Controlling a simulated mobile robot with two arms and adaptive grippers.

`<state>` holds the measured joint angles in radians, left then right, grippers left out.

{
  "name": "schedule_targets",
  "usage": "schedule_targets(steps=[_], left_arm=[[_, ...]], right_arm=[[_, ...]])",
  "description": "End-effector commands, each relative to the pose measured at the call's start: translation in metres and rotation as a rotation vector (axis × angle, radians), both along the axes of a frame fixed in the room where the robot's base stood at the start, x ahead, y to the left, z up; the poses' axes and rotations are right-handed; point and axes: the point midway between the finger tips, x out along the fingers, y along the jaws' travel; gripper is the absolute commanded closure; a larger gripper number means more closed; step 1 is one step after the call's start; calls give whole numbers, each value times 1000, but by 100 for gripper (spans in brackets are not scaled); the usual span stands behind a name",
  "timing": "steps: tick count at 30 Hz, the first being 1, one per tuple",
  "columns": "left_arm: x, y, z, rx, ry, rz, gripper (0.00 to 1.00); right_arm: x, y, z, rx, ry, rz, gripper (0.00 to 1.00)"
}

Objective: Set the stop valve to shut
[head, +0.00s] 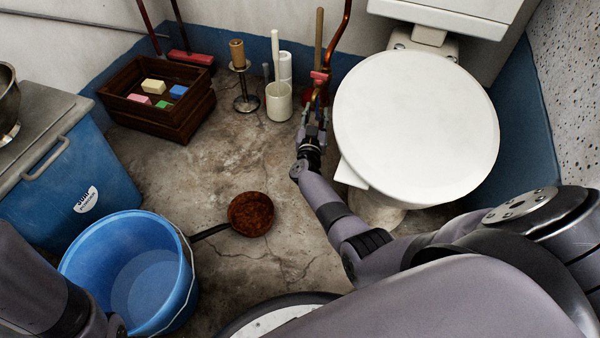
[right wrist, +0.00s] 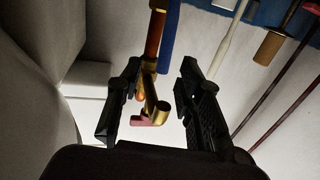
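The stop valve is a brass body (right wrist: 154,104) on a copper pipe (right wrist: 154,38), seen in the right wrist view. In the head view the copper pipe (head: 334,45) comes down the wall left of the toilet; the valve there is small and partly hidden by my gripper. My right gripper (head: 314,113) is open. In the right wrist view its fingers (right wrist: 158,88) stand on either side of the valve, with gaps visible; I cannot tell any contact. My left gripper is not in view; only its arm shows at lower left.
The toilet lid (head: 415,125) is close right of my right gripper. A white brush holder (head: 279,102) and a candlestick-like stand (head: 243,88) are to its left. A wooden crate (head: 165,120), blue bucket (head: 85,270) and rusty pan (head: 251,214) are on the floor.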

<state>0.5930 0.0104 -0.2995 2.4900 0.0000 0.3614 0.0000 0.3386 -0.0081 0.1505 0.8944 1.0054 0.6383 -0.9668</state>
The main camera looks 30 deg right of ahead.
Motion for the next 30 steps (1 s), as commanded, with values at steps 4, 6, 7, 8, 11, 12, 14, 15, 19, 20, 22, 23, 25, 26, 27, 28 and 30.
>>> schedule_targets(steps=[4, 6, 7, 8, 11, 12, 14, 15, 19, 20, 22, 23, 25, 26, 27, 28, 30], left_arm=[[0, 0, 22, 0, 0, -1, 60], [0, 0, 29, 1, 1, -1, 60], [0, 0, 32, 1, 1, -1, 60], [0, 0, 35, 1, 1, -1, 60], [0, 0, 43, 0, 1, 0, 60], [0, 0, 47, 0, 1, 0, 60], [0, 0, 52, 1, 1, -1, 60], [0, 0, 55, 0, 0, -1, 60], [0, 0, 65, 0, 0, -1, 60], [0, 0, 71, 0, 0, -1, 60], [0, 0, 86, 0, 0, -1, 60], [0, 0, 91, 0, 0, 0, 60], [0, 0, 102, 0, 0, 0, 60], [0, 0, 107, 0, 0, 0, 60], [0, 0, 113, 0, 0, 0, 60], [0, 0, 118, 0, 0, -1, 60], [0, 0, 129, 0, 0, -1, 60]], right_arm=[[-25, 19, 3, 1, 6, 1, 66], [-36, 28, 3, 2, 6, 1, 66], [-41, 32, 2, 1, 7, 1, 66], [-45, 35, 2, 1, 6, 1, 66], [-61, 48, 2, 1, 6, 2, 66], [-68, 53, 2, 1, 7, 1, 66], [-77, 60, 2, 1, 7, 1, 66], [-83, 65, 2, 1, 7, 1, 66], [-104, 81, 1, 2, 6, 0, 66], [-106, 83, 5, 0, 9, 8, 66], [-105, 89, 11, 3, 30, 51, 66], [-105, 92, 11, 5, 39, 68, 66], [-108, 98, 12, 10, 63, 105, 66], [-109, 101, 12, 13, 74, 121, 66], [-111, 104, 13, 15, 86, 141, 66], [-112, 107, 14, 18, 96, 157, 66], [-115, 113, 14, 24, 121, 193, 66]])
